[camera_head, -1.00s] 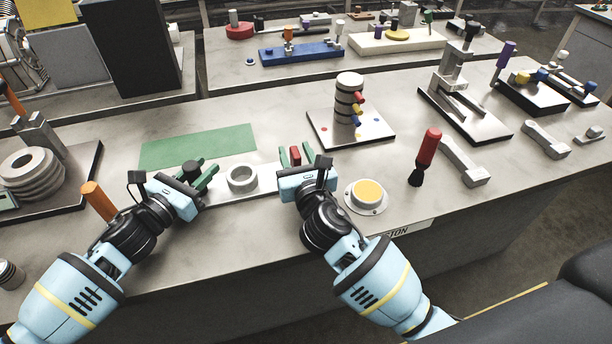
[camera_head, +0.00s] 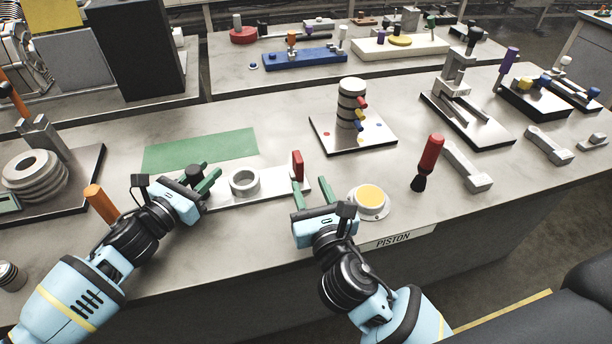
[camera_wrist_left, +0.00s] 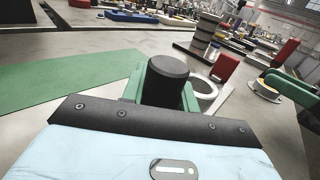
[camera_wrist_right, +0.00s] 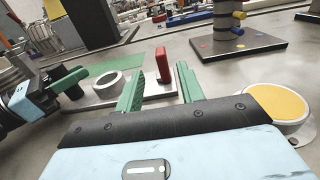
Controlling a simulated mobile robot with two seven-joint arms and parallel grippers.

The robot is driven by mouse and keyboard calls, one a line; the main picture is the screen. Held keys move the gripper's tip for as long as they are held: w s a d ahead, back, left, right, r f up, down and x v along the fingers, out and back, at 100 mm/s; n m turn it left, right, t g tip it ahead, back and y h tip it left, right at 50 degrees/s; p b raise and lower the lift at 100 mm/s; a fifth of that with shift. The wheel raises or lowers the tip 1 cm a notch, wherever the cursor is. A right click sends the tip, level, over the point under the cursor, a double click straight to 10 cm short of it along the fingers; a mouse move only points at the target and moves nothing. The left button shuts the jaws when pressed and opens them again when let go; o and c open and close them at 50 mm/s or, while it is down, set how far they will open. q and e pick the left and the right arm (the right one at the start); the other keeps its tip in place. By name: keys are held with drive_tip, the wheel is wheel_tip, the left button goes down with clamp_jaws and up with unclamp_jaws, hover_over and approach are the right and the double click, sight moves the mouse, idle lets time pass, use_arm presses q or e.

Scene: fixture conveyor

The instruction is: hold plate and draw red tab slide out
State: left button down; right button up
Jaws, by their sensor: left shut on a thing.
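A pale metal plate (camera_head: 270,187) lies on the bench, with a grey ring (camera_head: 244,182) at its middle and an upright red tab (camera_head: 298,166) at its right end. My left gripper (camera_head: 205,183) is shut on a black knob (camera_wrist_left: 167,75) at the plate's left end. My right gripper (camera_head: 312,196) is open and empty, just in front of the red tab and apart from it. In the right wrist view the red tab (camera_wrist_right: 163,65) stands beyond and between the green fingers (camera_wrist_right: 158,92).
A round yellow-topped part (camera_head: 369,197) sits close to the right of my right gripper. A red-handled brush (camera_head: 428,160) stands further right. A green mat (camera_head: 200,150) lies behind the plate, and a ringed post (camera_head: 351,105) on a base stands behind to the right.

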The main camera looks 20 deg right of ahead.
use_arm(q)
drive_tip(key=c, duration=1.3)
unclamp_jaws()
drive_tip(key=shift+f, duration=0.3)
drive_tip(key=shift+c, duration=0.2)
drive_tip(key=o, duration=0.3)
drive_tip(key=shift+r, duration=0.15)
drive_tip(key=shift+o, duration=0.2)
drive_tip(key=v, duration=1.2)
drive_tip(key=shift+r, duration=0.1)
